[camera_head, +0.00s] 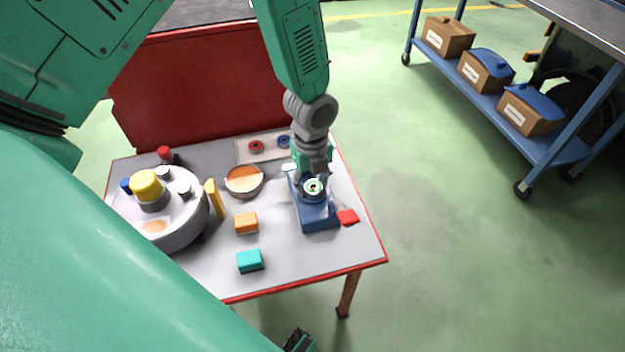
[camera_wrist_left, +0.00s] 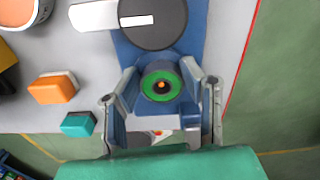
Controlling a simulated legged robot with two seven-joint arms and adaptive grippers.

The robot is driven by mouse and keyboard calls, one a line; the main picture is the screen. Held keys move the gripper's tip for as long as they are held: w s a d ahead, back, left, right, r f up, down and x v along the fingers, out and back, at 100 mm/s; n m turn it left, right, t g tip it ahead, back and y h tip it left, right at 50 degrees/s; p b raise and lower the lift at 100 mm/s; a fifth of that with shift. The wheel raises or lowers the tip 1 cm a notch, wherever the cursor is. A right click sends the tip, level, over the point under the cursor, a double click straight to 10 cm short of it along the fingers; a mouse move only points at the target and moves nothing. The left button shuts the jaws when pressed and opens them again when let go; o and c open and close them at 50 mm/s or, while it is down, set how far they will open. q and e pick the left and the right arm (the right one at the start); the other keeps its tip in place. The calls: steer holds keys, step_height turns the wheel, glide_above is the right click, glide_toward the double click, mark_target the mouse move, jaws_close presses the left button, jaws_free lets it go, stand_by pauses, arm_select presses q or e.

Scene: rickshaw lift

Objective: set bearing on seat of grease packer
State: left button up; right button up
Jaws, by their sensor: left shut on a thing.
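My left gripper (camera_head: 313,183) is at the blue grease packer (camera_head: 319,222), near the table's right side. In the left wrist view its two fingers (camera_wrist_left: 160,92) are shut on the sides of the bearing (camera_wrist_left: 147,79), a dark ring with a green inner ring and an orange spot at its centre. The bearing also shows in the head view (camera_head: 313,187), over the packer. The packer's blue body (camera_wrist_left: 193,30) carries a dark round disc (camera_wrist_left: 152,28) beside the held bearing. I cannot tell whether the bearing touches the packer.
An orange block (camera_head: 246,222), a teal block (camera_head: 250,261) and a bowl (camera_head: 243,187) stand left of the packer. A red piece (camera_head: 348,217) lies close on its right. A tray (camera_head: 244,157) holds red and blue rings behind. A round stand (camera_head: 188,237) fills the table's left.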

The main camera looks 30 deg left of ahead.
stand_by(0.3)
arm_select(q)
steer(key=o, duration=1.7)
steer(key=shift+o, duration=0.2)
step_height(320, 180, up, 8)
steer(key=p, duration=0.8)
steer(key=shift+s+f, duration=0.1)
